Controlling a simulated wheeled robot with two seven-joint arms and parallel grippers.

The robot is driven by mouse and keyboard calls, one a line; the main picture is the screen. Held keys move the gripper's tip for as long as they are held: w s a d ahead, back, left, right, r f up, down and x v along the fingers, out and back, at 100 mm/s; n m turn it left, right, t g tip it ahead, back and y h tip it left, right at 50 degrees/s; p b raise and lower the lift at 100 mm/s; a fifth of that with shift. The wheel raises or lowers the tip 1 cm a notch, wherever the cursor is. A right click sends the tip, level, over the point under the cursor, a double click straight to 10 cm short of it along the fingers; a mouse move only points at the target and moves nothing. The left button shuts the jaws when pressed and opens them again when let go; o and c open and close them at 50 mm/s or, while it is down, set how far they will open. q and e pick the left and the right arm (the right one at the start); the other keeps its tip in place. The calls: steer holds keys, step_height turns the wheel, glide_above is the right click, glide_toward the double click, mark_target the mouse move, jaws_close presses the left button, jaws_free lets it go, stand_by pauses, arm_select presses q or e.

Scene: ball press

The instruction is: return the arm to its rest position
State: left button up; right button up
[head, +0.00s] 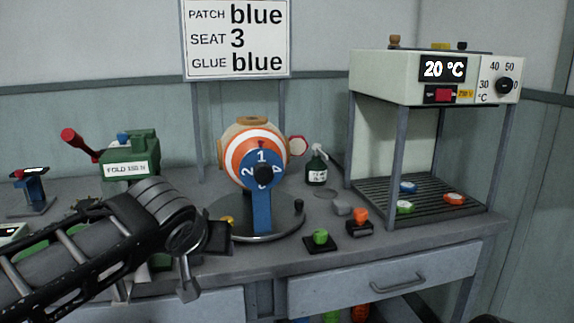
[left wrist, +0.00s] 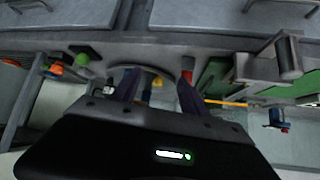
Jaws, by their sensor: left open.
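My left arm (head: 95,250) comes in from the lower left of the head view and reaches over the front left of the bench. In the left wrist view my left gripper (left wrist: 158,92) is open, its two dark fingers apart. I see nothing held between them; a small yellow object shows beyond, in the gap. The hand is mostly hidden behind the arm in the head view. My right gripper is not in view.
A striped orange-and-white ball (head: 251,140) stands in a round stand with a blue numbered dial (head: 262,170). A green press (head: 130,157) is near the arm. Green (head: 320,237) and orange (head: 361,215) knobs sit front right. A heater (head: 432,75) stands at right, a sign (head: 237,40) behind.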

arm_select(q)
steer(key=w+d+f+m+h, duration=0.35)
steer(key=d+f, duration=0.25)
steer(key=d, duration=0.3)
steer(key=s+d+f+n+g+h, duration=0.1)
steer(key=s+f+g, duration=0.1)
steer(key=f, duration=1.2)
steer(key=s+d+f+n+g+h, duration=0.1)
steer(key=s+d+f, duration=0.15)
steer(key=f, duration=1.15)
steer(key=s+a+f+n+g+y, duration=0.1)
steer(key=s+a+f+n+g, duration=0.15)
steer(key=s+f, duration=0.95)
steer(key=s+a+f+n+g, duration=0.1)
steer(key=s+a+f+g, duration=0.2)
steer(key=s+f, duration=0.85)
step_height(320, 180, up, 23)
steer(key=p, duration=2.2)
steer(key=shift+s+a, duration=0.15)
steer(key=shift+s, duration=0.1)
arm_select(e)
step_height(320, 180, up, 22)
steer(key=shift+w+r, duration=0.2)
